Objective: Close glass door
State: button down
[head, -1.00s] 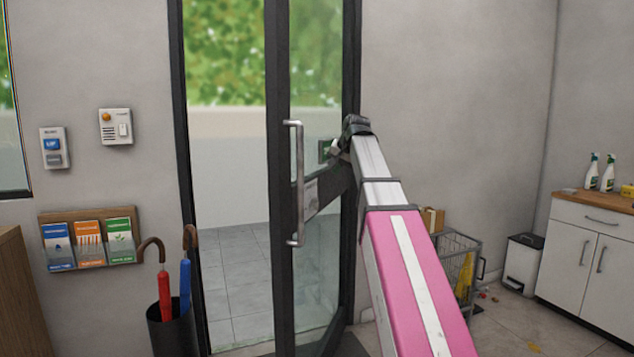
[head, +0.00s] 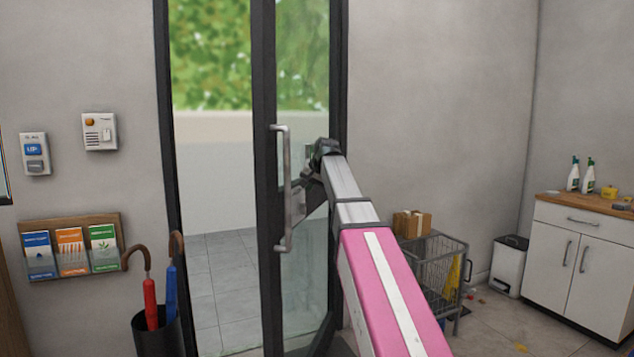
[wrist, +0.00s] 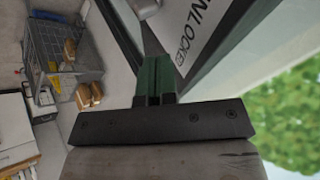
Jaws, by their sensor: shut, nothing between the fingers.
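The glass door (head: 266,200) stands ajar in its dark frame in the head view, its free edge toward me and a clear gap at its left. A silver vertical bar handle (head: 287,190) is on it. I cannot tell whether the fingers touch the door.
An umbrella stand (head: 158,332) with two umbrellas is left of the doorway, below a leaflet rack (head: 70,222). A wire cart (head: 432,275) with boxes stands right of the door. A white bin (head: 509,268) and white cabinet (head: 585,262) are farther right. Some floor before them is free.

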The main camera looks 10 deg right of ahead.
jog(key=shift+w+a, duration=0.25)
jog(key=shift+a, duration=0.25)
jog(key=shift+w+a, duration=0.25)
jog(key=shift+a, duration=0.2)
